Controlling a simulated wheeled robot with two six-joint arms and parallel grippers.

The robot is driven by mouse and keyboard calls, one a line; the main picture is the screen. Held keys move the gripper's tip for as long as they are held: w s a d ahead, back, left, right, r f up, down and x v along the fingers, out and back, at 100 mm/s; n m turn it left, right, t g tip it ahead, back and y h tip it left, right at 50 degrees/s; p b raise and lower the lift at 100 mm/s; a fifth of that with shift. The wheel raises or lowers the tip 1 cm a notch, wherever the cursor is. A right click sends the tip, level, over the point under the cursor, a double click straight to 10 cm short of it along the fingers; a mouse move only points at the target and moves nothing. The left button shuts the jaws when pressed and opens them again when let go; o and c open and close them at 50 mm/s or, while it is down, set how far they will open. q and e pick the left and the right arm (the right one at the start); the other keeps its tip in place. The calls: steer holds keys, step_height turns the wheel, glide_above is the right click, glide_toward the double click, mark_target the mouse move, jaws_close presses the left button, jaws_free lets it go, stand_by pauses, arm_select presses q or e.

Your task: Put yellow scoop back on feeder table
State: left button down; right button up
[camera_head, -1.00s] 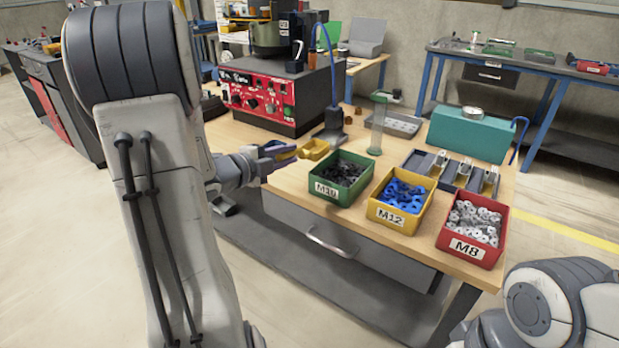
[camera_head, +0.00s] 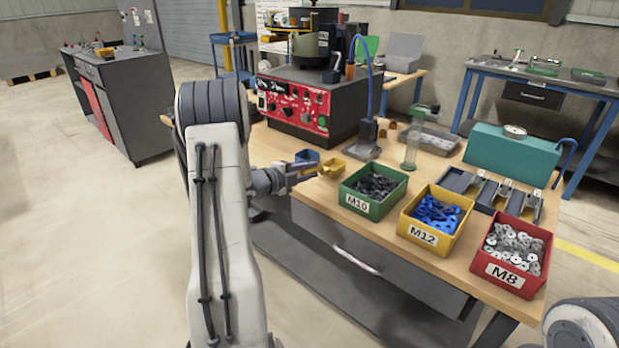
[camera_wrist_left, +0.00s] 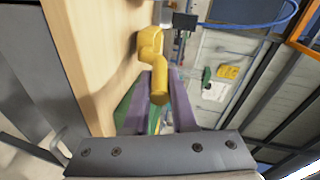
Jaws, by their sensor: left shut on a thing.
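The yellow scoop (camera_head: 331,166) is at the left front part of the wooden feeder table (camera_head: 345,222), to the left of the green M10 bin. My left gripper (camera_head: 313,171) is shut on its handle. In the left wrist view the scoop (camera_wrist_left: 152,42) extends beyond the fingers, with its handle between the two purple fingertips (camera_wrist_left: 166,85). The wooden top lies beside it there; whether the scoop touches it I cannot tell. My right gripper is out of view; only a part of my right arm shows at the lower right.
A green M10 bin (camera_head: 364,206), a yellow M12 bin (camera_head: 410,236) and a red M8 bin (camera_head: 490,270) line the front edge. The red-panelled feeder unit (camera_head: 289,105) and a lamp base (camera_head: 362,150) stand farther back.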

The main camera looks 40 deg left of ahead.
arm_select(q)
steer(key=shift+f, duration=0.9)
steer(key=shift+f, duration=0.1)
steer(key=c, duration=0.7)
jaws_free()
steer(key=shift+c, duration=0.2)
